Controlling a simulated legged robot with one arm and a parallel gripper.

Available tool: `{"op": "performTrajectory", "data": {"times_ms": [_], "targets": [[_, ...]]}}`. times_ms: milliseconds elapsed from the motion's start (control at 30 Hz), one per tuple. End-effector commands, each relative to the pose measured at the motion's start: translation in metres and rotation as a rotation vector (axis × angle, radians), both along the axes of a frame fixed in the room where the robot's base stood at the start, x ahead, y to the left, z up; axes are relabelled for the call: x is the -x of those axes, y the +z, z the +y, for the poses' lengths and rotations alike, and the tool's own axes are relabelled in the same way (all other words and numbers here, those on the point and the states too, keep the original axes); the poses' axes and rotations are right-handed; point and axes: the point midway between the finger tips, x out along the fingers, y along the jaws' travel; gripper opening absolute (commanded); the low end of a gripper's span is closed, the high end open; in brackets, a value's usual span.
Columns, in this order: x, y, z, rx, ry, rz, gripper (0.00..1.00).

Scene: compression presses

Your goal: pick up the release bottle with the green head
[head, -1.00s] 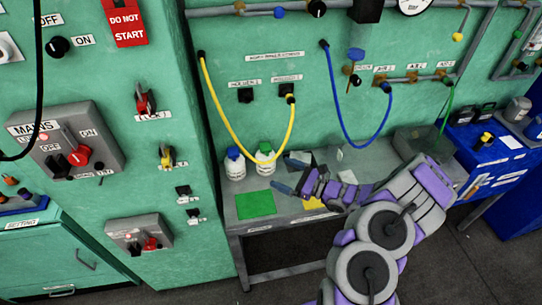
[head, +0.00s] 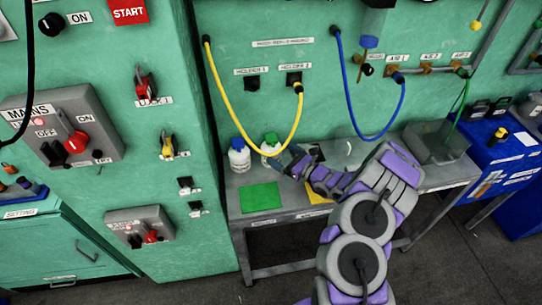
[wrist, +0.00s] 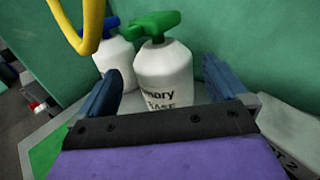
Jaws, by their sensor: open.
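The release bottle with the green head (wrist: 165,75) is white with dark lettering and stands upright at the back of the bench. In the head view the green-headed bottle (head: 271,146) is partly hidden by my gripper (head: 286,160). In the wrist view my gripper (wrist: 165,90) is open, with one blue finger on each side of the green-headed bottle. I cannot tell whether either finger touches it. A second white bottle with a blue head (head: 239,156) stands just left of it, and it also shows behind the left finger in the wrist view (wrist: 116,55).
A yellow hose (head: 252,148) hangs in a loop close above the bottles; it crosses the upper left of the wrist view (wrist: 90,30). A green mat (head: 261,197) lies on the grey bench (head: 238,207). The green wall is close behind.

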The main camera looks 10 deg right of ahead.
Motion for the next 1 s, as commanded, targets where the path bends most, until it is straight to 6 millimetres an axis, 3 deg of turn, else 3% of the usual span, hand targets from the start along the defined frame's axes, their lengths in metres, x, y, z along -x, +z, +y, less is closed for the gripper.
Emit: {"op": "performTrajectory", "data": {"times_ms": [233,500,833,1000], "targets": [[-0.012,-0.004,0.01,0.001,0.002,0.001,1.0],[-0.043,-0.011,0.031,0.002,0.002,-0.002,1.0],[-0.048,-0.009,0.034,0.0,-0.001,-0.001,1.0],[-0.048,-0.009,0.034,0.001,0.0,-0.001,0.85]]}}
